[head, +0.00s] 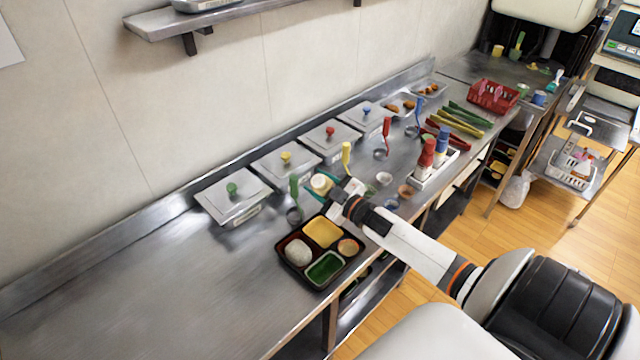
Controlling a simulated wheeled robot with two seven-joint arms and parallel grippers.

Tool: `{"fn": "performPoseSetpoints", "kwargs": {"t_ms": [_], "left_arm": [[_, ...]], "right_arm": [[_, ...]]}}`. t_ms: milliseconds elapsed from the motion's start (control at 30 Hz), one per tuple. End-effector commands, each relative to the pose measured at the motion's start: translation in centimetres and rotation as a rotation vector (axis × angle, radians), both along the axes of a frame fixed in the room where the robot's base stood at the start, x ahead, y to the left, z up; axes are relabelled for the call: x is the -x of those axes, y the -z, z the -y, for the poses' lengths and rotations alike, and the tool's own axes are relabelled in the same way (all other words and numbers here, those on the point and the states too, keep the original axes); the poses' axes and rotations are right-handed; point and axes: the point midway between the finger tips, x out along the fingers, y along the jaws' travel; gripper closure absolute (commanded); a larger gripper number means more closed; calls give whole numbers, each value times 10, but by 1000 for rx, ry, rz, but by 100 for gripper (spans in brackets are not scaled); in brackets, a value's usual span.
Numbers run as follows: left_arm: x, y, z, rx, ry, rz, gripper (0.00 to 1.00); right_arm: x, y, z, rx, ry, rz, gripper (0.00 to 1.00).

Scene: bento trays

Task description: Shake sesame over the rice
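The black bento tray (282,247) sits on the steel counter. Its left compartment holds a white mound of rice (298,252); the others hold yellow, green and orange-brown food. My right gripper (329,186) is just above and behind the tray's far edge. It is at a small cream-topped container (320,183) with a teal edge, which looks like a shaker held between the fingers. The fingers are small and partly hidden by the wrist. The container is not over the rice. My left gripper is out of view.
Lidded steel pans (235,195) with coloured knobs line the wall, with coloured-handled scoops (346,156) before them. A white rack (432,174) holds red and blue bottles to the right. A red basket (493,97) is farther back. The counter's left part is clear.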

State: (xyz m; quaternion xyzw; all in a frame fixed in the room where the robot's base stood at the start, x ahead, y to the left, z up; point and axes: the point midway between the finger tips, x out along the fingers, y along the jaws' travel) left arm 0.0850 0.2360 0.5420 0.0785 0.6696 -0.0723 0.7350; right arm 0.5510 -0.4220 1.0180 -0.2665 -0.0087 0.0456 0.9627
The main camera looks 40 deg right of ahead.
Motion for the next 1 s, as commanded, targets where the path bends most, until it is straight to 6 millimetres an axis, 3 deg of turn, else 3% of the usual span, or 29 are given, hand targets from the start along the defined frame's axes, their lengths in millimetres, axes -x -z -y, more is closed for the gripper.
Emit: {"fn": "performPoseSetpoints", "kwargs": {"t_ms": [600, 1000], "left_arm": [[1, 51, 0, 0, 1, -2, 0], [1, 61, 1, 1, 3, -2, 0]], "right_arm": [[0, 0, -3, 783, 0, 63, 62], [3, -8, -34, 1202, -1, 96, 62]]}}
